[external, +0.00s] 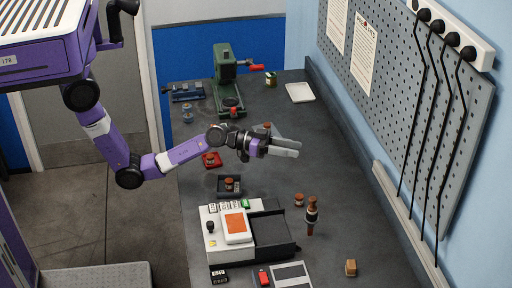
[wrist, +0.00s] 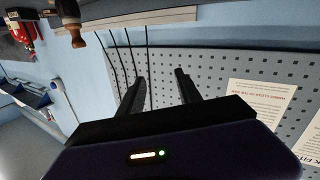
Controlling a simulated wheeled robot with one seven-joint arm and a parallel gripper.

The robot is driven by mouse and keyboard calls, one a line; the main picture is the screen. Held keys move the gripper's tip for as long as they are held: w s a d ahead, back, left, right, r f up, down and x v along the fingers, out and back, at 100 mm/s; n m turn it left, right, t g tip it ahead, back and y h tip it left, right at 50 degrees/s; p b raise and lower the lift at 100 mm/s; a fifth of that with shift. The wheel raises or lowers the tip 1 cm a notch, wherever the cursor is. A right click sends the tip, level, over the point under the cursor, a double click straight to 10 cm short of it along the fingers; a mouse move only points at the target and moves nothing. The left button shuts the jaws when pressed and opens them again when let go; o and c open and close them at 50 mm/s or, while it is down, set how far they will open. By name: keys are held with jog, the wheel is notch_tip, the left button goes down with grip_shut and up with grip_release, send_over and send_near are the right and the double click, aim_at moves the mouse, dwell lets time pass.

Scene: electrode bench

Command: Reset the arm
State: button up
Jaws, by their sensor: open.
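My gripper (external: 285,148) is stretched out over the middle of the dark bench (external: 268,188), pointing right toward the pegboard wall. Its fingers are apart and nothing is between them. In the wrist view my gripper (wrist: 158,84) also shows its two dark fingers spread, with the pegboard (wrist: 215,75) beyond. My purple arm reaches in from the left, roughly level, above the bench.
Below the gripper stand a white and black device (external: 215,247), a wooden-handled tool (external: 311,215) and a small brown-topped jar (external: 299,200). A green press (external: 227,75) stands at the back. Black cables (external: 431,120) hang on the right wall.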

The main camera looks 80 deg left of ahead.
jog(key=s+a+f+n+t+y, duration=0.1)
jog(key=s+a+f+n+y, duration=0.25)
jog(key=s, duration=0.75)
jog(key=s+a+f+n+t+y, duration=0.25)
jog(key=s+a+y, duration=0.2)
jog(key=s, duration=0.55)
jog(key=s+a+f+m+g, duration=0.1)
jog(key=s+g, duration=0.1)
jog(key=s, duration=1.2)
jog(key=s+a+f+m+g, duration=0.1)
jog(key=s+a+m+g, duration=0.1)
jog(key=s, duration=1.1)
jog(key=shift+s+f+g+h, duration=0.3)
jog(key=shift+s+f+g, duration=0.05)
jog(key=shift+f, duration=0.05)
